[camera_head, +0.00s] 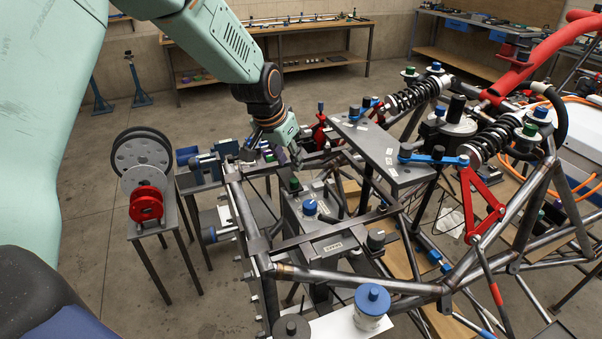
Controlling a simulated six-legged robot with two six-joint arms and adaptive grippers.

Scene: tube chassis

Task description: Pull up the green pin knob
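A small green knob (294,184) stands on the dark grey box in the middle of the tube chassis, beside a larger blue-topped knob (310,207). My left gripper (296,160) points down just above the green knob, with a small gap visible between them. Its fingers are small and dark here, and I cannot tell whether they are open or shut. Other green-topped knobs stand at the chassis's right, one by the rear shock absorber (409,71) and one by the nearer shock absorber (530,129). My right gripper is not in view.
Steel tubes of the chassis (350,281) surround the box. A grey plate (384,150) lies to its right. A small stand with a black wheel and red reel (146,204) is at the left. A blue-capped jar (371,305) is in front.

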